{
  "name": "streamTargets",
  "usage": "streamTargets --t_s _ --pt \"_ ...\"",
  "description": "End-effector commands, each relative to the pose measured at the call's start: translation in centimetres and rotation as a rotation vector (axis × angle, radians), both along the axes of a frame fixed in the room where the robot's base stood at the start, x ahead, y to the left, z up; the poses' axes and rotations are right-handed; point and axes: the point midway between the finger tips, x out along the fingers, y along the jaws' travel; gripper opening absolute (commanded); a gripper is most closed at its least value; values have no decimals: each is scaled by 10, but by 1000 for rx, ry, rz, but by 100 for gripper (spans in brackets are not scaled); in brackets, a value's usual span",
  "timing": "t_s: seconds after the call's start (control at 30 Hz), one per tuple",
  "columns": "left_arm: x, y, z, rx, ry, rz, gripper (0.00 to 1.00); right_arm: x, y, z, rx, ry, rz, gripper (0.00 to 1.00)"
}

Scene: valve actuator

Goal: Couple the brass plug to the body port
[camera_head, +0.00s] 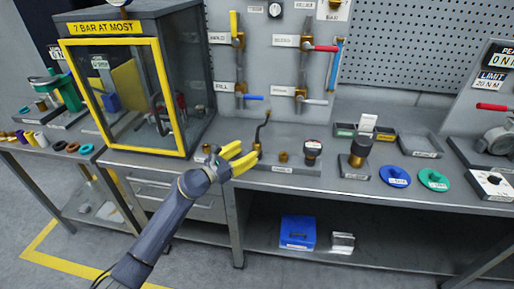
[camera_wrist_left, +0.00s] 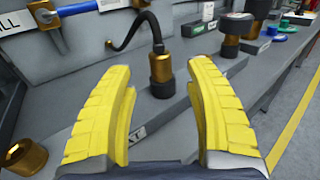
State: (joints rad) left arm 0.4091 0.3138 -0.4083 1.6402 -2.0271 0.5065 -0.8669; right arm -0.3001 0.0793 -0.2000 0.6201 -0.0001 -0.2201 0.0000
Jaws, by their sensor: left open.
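A brass plug with a black collar (camera_wrist_left: 162,75) hangs from or ends a curved black hose in the left wrist view. In the head view the brass plug (camera_head: 258,147) is just right of my fingertips. My left gripper (camera_head: 243,157) is open, its yellow fingers apart and empty, pointing at the plug. In the wrist view the gripper (camera_wrist_left: 165,85) has the plug beyond and between its fingertips, with no contact visible. A short brass fitting (camera_head: 283,157) stands right of the plug; I cannot tell whether it is the body port. My right gripper is not in view.
A brass socket (camera_wrist_left: 22,158) is at the wrist view's lower left. A yellow-framed glass cabinet (camera_head: 125,95) is at the left. Valves with coloured handles line the back panel (camera_head: 265,60).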

Motion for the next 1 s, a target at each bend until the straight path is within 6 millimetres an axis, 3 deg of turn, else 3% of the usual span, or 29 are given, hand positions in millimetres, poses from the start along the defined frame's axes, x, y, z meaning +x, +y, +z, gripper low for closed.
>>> streamTargets --t_s 0.23,0.6,1.0 --pt "8 -8 0 -1 -1 -1 54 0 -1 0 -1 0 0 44" --pt "38 -35 -1 -1 -1 0 54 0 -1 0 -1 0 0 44" --pt "42 -39 -1 0 0 0 54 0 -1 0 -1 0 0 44"
